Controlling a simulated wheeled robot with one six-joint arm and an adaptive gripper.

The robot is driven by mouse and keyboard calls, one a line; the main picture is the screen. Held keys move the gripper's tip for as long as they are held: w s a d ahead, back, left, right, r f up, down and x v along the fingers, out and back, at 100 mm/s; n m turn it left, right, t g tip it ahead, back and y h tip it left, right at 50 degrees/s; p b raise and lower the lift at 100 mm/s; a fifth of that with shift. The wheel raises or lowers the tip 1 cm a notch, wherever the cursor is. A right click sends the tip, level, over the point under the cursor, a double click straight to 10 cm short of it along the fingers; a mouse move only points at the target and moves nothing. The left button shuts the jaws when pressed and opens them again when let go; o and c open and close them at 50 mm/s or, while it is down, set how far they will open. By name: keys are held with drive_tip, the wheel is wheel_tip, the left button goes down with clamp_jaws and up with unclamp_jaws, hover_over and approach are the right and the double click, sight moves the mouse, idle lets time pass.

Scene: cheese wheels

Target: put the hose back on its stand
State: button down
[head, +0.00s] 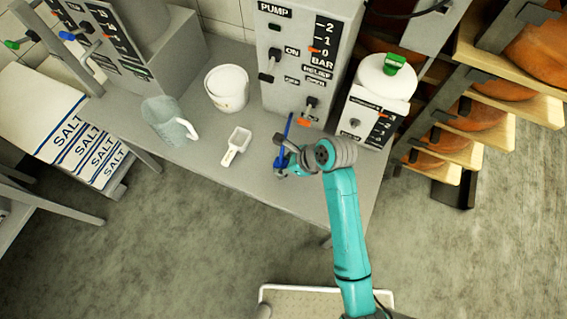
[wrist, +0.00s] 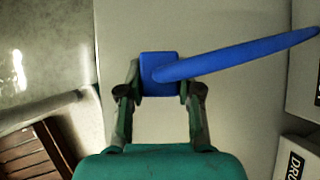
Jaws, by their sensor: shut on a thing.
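My gripper (head: 284,162) is over the front right part of the grey table, below the pump unit. In the wrist view my gripper (wrist: 160,85) is shut on a blue hose piece (wrist: 240,58), a square block with a long tapering rod that points right and slightly up. In the head view the blue hose piece (head: 288,130) shows as a thin upright rod partly hidden by the gripper. I cannot tell whether it touches the table. I cannot pick out a stand for it with certainty.
The pump unit (head: 284,55) with levers stands behind my gripper. A white-topped unit with a green cap (head: 393,63) stands to its right. A white scoop (head: 236,146), a clear jug (head: 170,122) and a white tub (head: 227,88) are left. Cheese shelves (head: 490,110) rise at right.

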drive_tip(key=shift+f, duration=1.5)
drive_tip(key=c, duration=0.7)
unclamp_jaws()
drive_tip(key=v, duration=1.2)
